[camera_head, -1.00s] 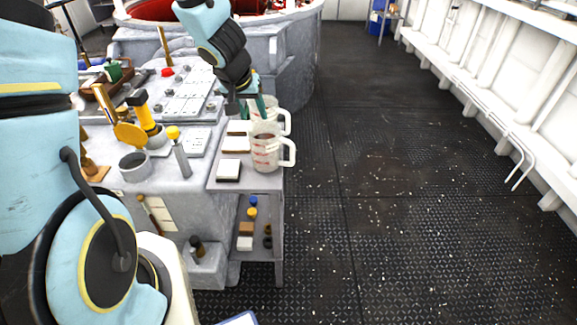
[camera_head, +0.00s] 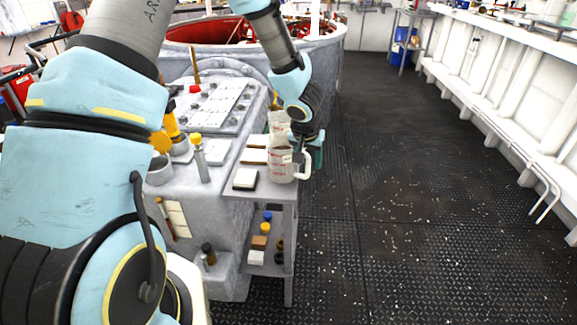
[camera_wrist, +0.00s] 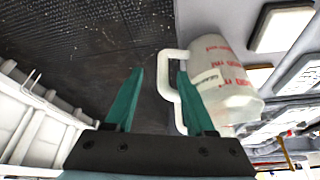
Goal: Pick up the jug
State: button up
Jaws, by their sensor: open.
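A clear jug (camera_head: 281,166) with red markings and a white handle stands on the right edge of the small grey table. A second similar jug (camera_head: 278,120) stands just behind it, partly covered by my arm. My gripper (camera_head: 309,155) is open at the handle side of the front jug. In the wrist view a jug (camera_wrist: 222,80) appears tilted, its handle (camera_wrist: 167,78) between the two teal fingers of my gripper (camera_wrist: 160,72). One finger overlaps the handle's opening, the other lies outside it. I cannot tell whether they touch it.
White and dark blocks (camera_head: 245,180) lie on the table left of the jugs. A lower shelf (camera_head: 270,255) holds small items. A yellow-topped tool (camera_head: 200,160) stands on the grey console. Dark floor (camera_head: 390,170) is clear to the right, up to a white wall bench (camera_head: 490,105).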

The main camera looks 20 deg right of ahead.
aim_at(307, 165)
jog(key=b+x, duration=0.1)
jog(key=x, duration=0.3)
jog(key=shift+w+a, duration=0.1)
jog(key=shift+w, duration=0.1)
grip_shut()
jog(key=shift+r, duration=0.1)
dwell(1.1)
